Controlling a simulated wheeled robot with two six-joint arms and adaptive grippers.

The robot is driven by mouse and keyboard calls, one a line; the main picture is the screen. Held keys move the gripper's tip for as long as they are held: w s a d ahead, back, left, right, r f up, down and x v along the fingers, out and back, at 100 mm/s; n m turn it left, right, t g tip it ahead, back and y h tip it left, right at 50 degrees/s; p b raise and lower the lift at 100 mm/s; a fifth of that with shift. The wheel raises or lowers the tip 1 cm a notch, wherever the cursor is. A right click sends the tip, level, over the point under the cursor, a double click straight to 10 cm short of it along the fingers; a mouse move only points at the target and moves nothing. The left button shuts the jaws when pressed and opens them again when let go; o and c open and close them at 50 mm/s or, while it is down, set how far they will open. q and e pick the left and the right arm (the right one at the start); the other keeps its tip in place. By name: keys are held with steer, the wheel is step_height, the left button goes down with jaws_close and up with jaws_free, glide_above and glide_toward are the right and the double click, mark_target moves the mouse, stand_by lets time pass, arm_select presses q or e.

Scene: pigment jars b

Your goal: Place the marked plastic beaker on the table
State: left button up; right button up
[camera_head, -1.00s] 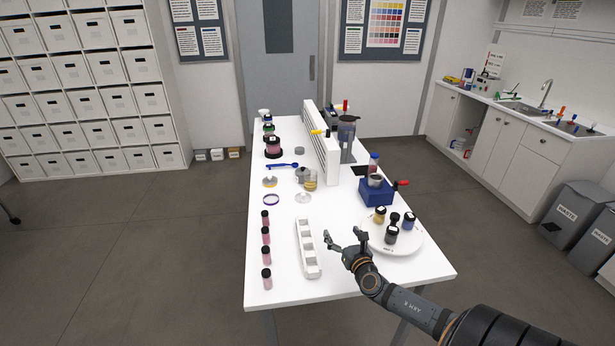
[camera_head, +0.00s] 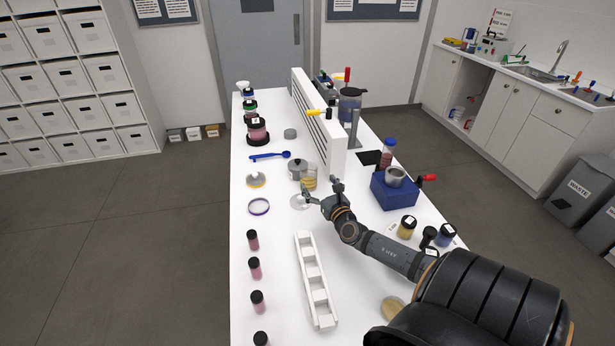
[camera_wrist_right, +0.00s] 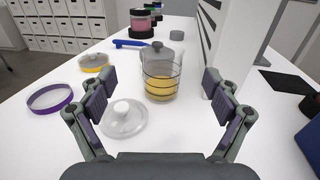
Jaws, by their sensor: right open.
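A clear beaker (camera_head: 309,180) with dark marking lines and yellowish contents stands upright on the white table (camera_head: 262,295). It also shows ahead in the right wrist view (camera_wrist_right: 160,85). A grey lidded pot (camera_head: 295,169) is close behind it, partly hidden by it in the wrist view. My right gripper (camera_head: 322,190) is open and empty just on the near side of the beaker; in the wrist view its fingers (camera_wrist_right: 157,95) are spread to either side, apart from the beaker. A clear knobbed lid (camera_wrist_right: 123,117) lies on the table near the left finger. My left gripper is not in view.
A white louvred panel (camera_head: 316,118) stands right of the beaker. A blue block (camera_head: 393,191) with a metal cup is farther right. Small pink jars (camera_head: 255,268) and a white slotted rack (camera_head: 317,280) are nearer.

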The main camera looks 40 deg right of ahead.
mark_target(312, 174)
steer(key=x, duration=0.3)
steer(key=shift+w+d+f, duration=0.15)
steer(key=shift+d+f, duration=0.05)
steer(key=shift+f, duration=0.05)
steer(key=x, duration=0.2)
steer(key=shift+w+d+b, duration=0.2)
steer(key=shift+w+b, duration=0.05)
steer(key=shift+b, duration=0.05)
steer(key=b+x, duration=0.1)
steer(key=x, duration=0.2)
steer(key=shift+w+d+f, duration=0.15)
steer(key=shift+w+f, duration=0.05)
steer(key=shift+w, duration=0.05)
steer(key=shift+s+r, duration=0.15)
steer(key=shift+c, duration=1.8)
steer(key=c, duration=1)
arm_select(q)
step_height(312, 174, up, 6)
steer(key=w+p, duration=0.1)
steer(key=p, duration=0.6)
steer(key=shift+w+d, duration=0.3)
arm_select(e)
step_height(312, 174, up, 10)
